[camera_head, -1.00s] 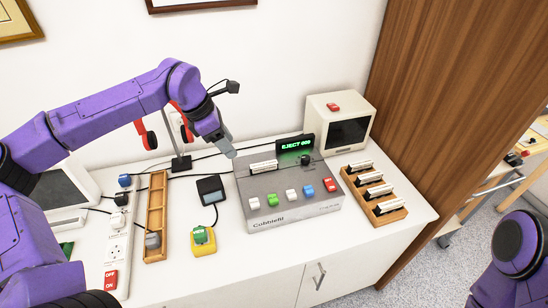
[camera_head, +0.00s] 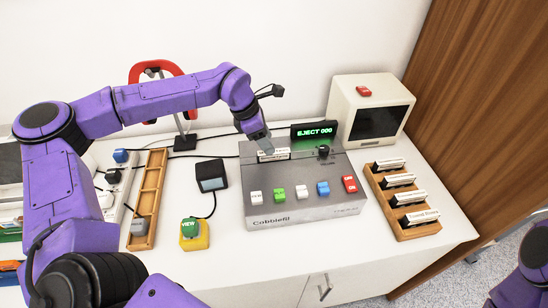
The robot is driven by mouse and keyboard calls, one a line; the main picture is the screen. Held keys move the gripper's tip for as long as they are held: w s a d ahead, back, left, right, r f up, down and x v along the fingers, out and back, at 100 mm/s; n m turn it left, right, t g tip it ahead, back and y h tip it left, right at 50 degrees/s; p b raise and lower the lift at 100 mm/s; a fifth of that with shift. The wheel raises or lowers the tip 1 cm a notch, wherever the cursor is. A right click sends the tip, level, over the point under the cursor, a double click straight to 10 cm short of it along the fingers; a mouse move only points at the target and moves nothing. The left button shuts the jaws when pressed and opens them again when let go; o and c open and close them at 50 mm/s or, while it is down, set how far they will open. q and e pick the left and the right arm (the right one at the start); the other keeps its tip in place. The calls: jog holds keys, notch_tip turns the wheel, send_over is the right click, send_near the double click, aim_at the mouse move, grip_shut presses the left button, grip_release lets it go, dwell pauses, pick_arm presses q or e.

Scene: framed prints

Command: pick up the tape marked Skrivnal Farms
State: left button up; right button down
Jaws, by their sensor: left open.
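A tape with a white label (camera_head: 280,154) stands in the top slot of the grey Cobblefil machine (camera_head: 300,215). Its print is too small to read for sure. Several more labelled tapes (camera_head: 417,217) stand in a wooden rack (camera_head: 381,200) to the right of the machine; I cannot tell which label says Skrivnal Farms. My left gripper (camera_head: 262,147) is open, pointing down at the left part of the tape in the machine, and hides some of it. I cannot tell whether it touches the tape. Of my right arm only a purple link shows at the right edge.
The machine has a green EJECT 000 display (camera_head: 314,130) and a row of coloured buttons. A beige monitor (camera_head: 370,108) stands behind the rack.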

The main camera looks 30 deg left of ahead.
aim_at(274, 159)
pick_arm(q)
jog(key=x, duration=0.4)
jog(key=shift+s+d+f+p, duration=0.1)
jog(key=shift+d+p, duration=0.05)
jog(key=shift+p, duration=0.15)
jog(key=shift+f, duration=0.2)
grip_shut()
